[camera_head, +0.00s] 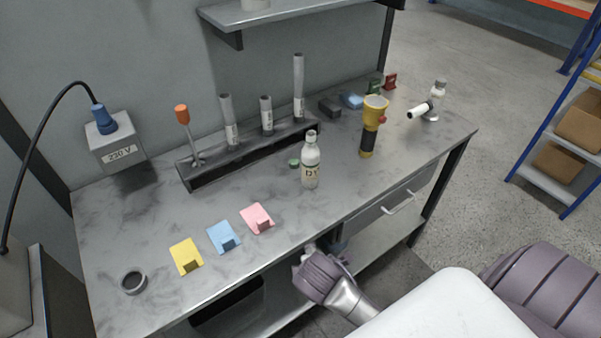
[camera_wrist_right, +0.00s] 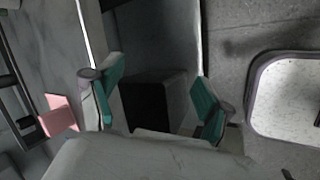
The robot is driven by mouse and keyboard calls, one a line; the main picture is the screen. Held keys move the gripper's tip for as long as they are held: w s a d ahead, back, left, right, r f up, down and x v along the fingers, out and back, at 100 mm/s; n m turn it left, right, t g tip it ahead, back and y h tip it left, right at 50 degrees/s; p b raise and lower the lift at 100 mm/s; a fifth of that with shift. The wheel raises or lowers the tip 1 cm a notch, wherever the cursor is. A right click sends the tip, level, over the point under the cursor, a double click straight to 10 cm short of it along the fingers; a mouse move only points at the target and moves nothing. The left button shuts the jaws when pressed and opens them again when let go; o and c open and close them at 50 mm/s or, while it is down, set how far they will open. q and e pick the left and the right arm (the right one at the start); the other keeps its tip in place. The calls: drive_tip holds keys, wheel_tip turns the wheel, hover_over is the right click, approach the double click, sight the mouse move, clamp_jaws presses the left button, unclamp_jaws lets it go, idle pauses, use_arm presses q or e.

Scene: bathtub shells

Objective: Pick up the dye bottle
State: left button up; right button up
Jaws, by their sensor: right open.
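The dye bottle (camera_head: 311,165) is white with a label reading "DY" and stands upright on the grey workbench (camera_head: 330,205), near its front edge. My right gripper (camera_head: 322,256) is below the bottle in the head view, at the bench's front edge and apart from the bottle. In the right wrist view, its two teal-padded fingers (camera_wrist_right: 155,95) are spread with nothing between them. The bottle cannot be made out in the wrist view. My left gripper is not in view.
Pink (camera_head: 257,218), blue (camera_head: 223,237) and yellow (camera_head: 186,256) cards lie left of the bottle. A small green cap (camera_head: 294,163) is close beside it. A dark rack (camera_head: 240,160) with tubes stands behind; a yellow flashlight (camera_head: 371,125) stands to the right.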

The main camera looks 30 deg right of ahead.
sight(309, 169)
drive_tip(key=w+r+n+t+h, duration=0.1)
drive_tip(key=w+r+n, duration=0.1)
drive_tip(key=r+n, duration=0.1)
drive_tip(key=w+d+r+n+t+h, duration=0.1)
drive_tip(key=w+r+n, duration=0.1)
drive_tip(key=w+r, duration=0.1)
drive_tip(key=w+d+r+n+t+h, duration=0.1)
drive_tip(key=w+r+n, duration=0.2)
drive_tip(key=shift+d+r+n, duration=0.15)
drive_tip(key=shift+r+n, duration=0.15)
drive_tip(key=shift+r, duration=0.1)
drive_tip(key=w+d+r+n+t+h, duration=0.2)
drive_tip(key=w+r+n+h, duration=0.1)
drive_tip(key=w+r+n, duration=0.25)
drive_tip(key=shift+n, duration=0.35)
drive_tip(key=x, duration=0.8)
drive_tip(key=shift+d+r+p, duration=0.1)
drive_tip(key=shift+p, duration=0.25)
drive_tip(key=x, duration=0.3)
drive_tip(key=p+x, duration=0.1)
drive_tip(key=shift+s+d+f, duration=0.1)
drive_tip(key=shift+d+f, duration=0.3)
drive_tip(key=shift+f, duration=0.05)
drive_tip(key=shift+w+d+f, duration=0.15)
drive_tip(key=shift+w+f, duration=0.05)
drive_tip(key=shift+c, duration=0.3)
